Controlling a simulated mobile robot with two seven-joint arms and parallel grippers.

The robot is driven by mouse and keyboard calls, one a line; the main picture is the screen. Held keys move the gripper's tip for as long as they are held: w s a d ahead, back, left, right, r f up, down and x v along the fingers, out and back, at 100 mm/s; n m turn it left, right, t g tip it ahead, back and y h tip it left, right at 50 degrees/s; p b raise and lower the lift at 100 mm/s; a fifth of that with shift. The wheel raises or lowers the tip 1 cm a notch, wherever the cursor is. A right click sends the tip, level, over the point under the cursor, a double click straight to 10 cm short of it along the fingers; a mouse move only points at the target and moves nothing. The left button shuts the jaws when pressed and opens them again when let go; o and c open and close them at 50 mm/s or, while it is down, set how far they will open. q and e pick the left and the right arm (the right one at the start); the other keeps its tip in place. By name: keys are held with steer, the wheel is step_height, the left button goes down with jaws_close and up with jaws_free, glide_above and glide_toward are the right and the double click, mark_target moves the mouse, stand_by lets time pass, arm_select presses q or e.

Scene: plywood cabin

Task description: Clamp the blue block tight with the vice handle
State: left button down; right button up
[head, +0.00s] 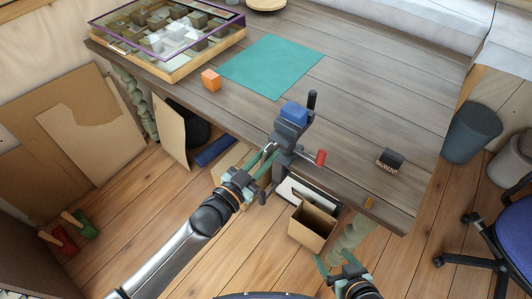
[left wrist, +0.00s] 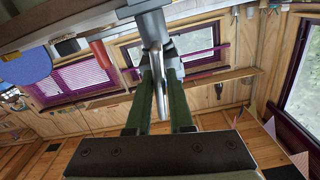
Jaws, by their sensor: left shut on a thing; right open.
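The dark vice (head: 287,138) is fixed at the front edge of the workbench. The blue block (head: 294,112) sits at the top of the vice, at its jaws; whether both jaws touch it I cannot tell. My left gripper (head: 267,156) is at the front of the vice, below the block. In the left wrist view its green fingers are shut on the grey metal vice handle (left wrist: 158,80). A red grip (head: 321,157) sticks out right of the vice; a red cylinder (left wrist: 101,53) shows in the left wrist view. My right gripper (head: 343,265) is open and empty, low and clear of the bench.
An open cardboard box (head: 312,226) stands below the vice. A blue chair (head: 508,228) is at right.

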arm_select(q)
steer(key=m, duration=0.4)
steer(key=shift+m, duration=0.3)
steer(key=m, duration=0.4)
steer(key=shift+m, duration=0.3)
steer(key=m, duration=0.4)
steer(key=shift+f+b, duration=0.1)
steer(key=shift+b, duration=0.2)
steer(key=m+b, duration=0.1)
steer(key=m, duration=0.4)
steer(key=m+b, duration=0.1)
steer(key=m, duration=0.3)
steer(key=shift+m, duration=0.3)
steer(key=m, duration=0.4)
steer(key=shift+m+b, duration=0.3)
steer(key=shift+b, duration=0.1)
steer(key=m, duration=0.3)
steer(key=shift+m, duration=2.6)
